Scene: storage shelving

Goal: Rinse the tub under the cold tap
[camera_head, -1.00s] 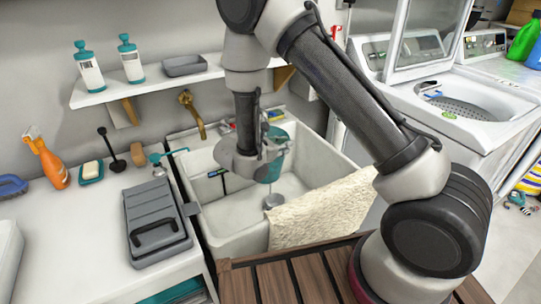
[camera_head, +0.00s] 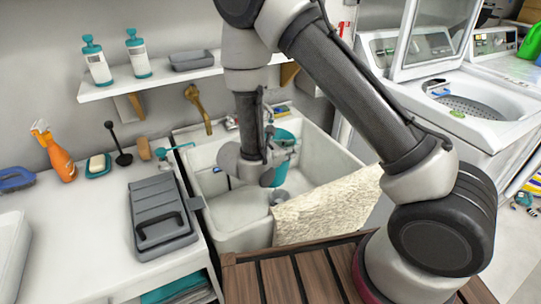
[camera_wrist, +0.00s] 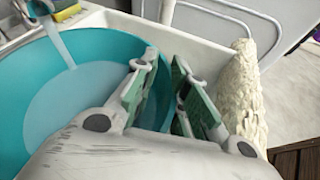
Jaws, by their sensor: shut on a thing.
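The teal tub (camera_wrist: 90,50) is in the sink, with its inside facing the wrist camera. A pale stream of water (camera_wrist: 62,48) falls into it at the upper left, and pale blue water lies in the bottom. In the head view the tub (camera_head: 284,137) shows partly behind my wrist. My gripper (camera_wrist: 165,75) is shut on the tub's rim, with one finger on each side of the wall. A brass tap (camera_head: 197,107) is on the wall above the sink's left back. My fingers are hidden in the head view.
The white sink (camera_head: 332,148) surrounds the tub, with a cream cloth (camera_head: 325,208) over its front right edge. A yellow-green sponge (camera_wrist: 67,10) lies on the back rim. A grey folded case (camera_head: 160,218) sits on the left counter, and a washing machine (camera_head: 470,120) stands at right.

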